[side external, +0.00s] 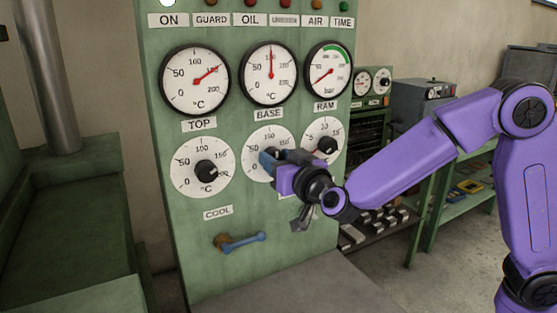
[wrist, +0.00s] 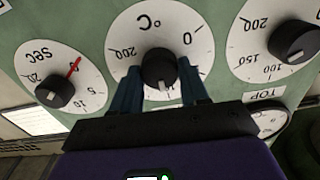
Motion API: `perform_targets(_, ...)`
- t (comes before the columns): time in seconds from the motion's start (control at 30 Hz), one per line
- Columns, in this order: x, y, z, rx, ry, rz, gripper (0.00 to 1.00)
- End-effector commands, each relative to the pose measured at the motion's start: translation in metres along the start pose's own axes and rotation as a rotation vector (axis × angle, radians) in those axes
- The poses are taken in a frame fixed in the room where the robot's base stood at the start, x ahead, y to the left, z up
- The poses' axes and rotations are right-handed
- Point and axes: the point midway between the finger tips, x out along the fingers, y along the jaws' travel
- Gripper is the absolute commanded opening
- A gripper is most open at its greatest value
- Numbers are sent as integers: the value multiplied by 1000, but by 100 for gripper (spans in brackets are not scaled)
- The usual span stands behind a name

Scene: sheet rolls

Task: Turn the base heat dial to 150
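The base heat dial (side external: 254,140) is the middle round white face in the lower row of the green panel, under the BASE label (side external: 268,114). In the side external view my gripper (side external: 268,160) covers most of its knob. In the wrist view, where the panel is upside down, the black knob (wrist: 159,68) sits between my two blue fingers (wrist: 160,82), one on each side. I cannot tell whether they touch it. The knob's white mark points down there, toward about 100; the scale numbers at that side are hidden.
The top heat dial (side external: 201,190) is to the left and the seconds timer dial (side external: 319,128) to the right, both close to my gripper. Several gauges (side external: 270,92) sit above. A blue-handled lever (side external: 243,241) is below on the panel.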

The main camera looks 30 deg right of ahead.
Motion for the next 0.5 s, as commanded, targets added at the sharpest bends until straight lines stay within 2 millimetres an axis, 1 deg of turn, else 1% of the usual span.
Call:
perform_targets(0.03,0,0,0,0,0,0,27)
perform_targets(0.07,0,0,0,0,0,0,17)
perform_targets(0.1,0,0,0,0,0,0,13)
perform_targets(0.37,0,0,0,18,0,1,14)
perform_targets(0.5,0,0,0,68,-1,1,14)
